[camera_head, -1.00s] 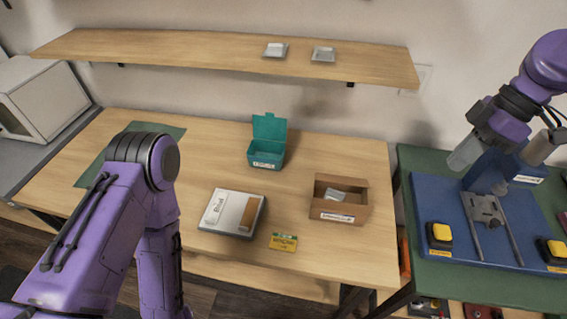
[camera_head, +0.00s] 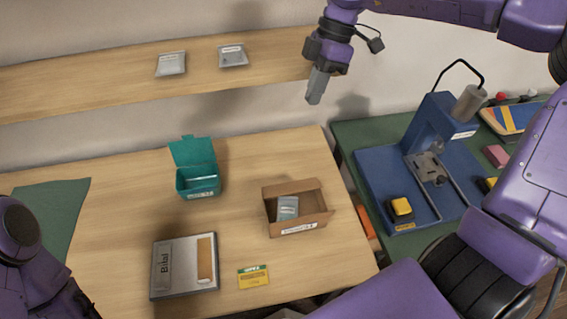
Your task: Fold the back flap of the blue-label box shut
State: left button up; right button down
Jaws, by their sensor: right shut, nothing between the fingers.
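An open brown cardboard box (camera_head: 270,209) stands on the wooden table, right of the middle. Its back side (camera_head: 290,187) stands up, a flap sticks out at its right, and a grey packet (camera_head: 287,207) lies inside. Its front label looks pale; I cannot tell whether it is blue. An open teal box (camera_head: 198,186) with its lid raised stands to the left, also with a pale label. My right gripper (camera_head: 315,94) is shut and empty, pointing down, high above and behind the brown box, apart from it. My left arm shows at the lower left; its gripper is out of view.
A grey case (camera_head: 172,284) and a yellow card (camera_head: 253,278) lie at the table's front. A wooden shelf (camera_head: 110,92) with two small trays runs along the wall. A blue fixture (camera_head: 385,172) stands on the green bench at the right. The table between the boxes is clear.

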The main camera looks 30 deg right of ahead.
notch_tip(320, 180, down, 4)
jog(key=s+a, duration=0.2)
jog(key=s, duration=0.1)
send_near(289, 190)
jog(key=x, duration=0.5)
jog(key=shift+a+f, duration=0.1)
jog(key=shift+f, duration=0.05)
jog(key=shift+s+f, duration=0.25)
pick_arm(q)
jog(key=shift+s+r, duration=0.1)
jog(key=shift+s, duration=0.4)
pick_arm(e)
jog(key=shift+w+f, duration=0.1)
